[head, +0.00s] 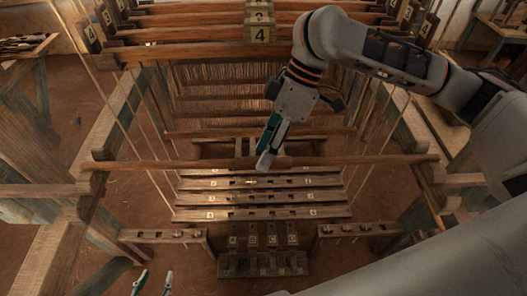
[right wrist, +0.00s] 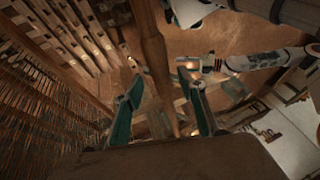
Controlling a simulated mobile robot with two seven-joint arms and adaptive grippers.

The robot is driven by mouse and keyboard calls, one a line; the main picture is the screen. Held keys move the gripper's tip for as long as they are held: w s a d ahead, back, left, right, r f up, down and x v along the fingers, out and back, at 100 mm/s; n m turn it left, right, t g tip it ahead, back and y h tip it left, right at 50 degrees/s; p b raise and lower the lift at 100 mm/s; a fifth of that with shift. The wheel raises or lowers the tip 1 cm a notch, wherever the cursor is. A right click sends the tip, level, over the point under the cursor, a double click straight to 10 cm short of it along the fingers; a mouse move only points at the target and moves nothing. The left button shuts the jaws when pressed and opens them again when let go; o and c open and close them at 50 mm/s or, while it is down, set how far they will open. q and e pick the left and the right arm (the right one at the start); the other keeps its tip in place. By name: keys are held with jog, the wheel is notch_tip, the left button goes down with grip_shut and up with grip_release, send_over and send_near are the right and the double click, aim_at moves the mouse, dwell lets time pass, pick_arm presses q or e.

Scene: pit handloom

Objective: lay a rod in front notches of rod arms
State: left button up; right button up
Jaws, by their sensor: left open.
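A long brown wooden rod (head: 350,160) runs level across the loom frame. Its ends lie at or over the left rod arm (head: 92,183) and the right rod arm (head: 428,186); I cannot tell whether they sit in notches. My right gripper (head: 265,158) is at the middle of the rod. In the right wrist view the rod (right wrist: 155,50) passes between the spread fingers of this gripper (right wrist: 166,105), with gaps on both sides. My left gripper (head: 153,281) is open and empty at the bottom left, well below the rod.
Slotted wooden bars (head: 260,198) lie below the rod, with numbered treadles (head: 262,262) nearer. Numbered beams (head: 200,50) cross the back. Cords hang on both sides. Short pegged benches stand left (head: 165,236) and right (head: 355,229). Brown floor is open at the lower left.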

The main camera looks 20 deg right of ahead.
jog(key=v, duration=1.1)
jog(key=shift+f, duration=0.1)
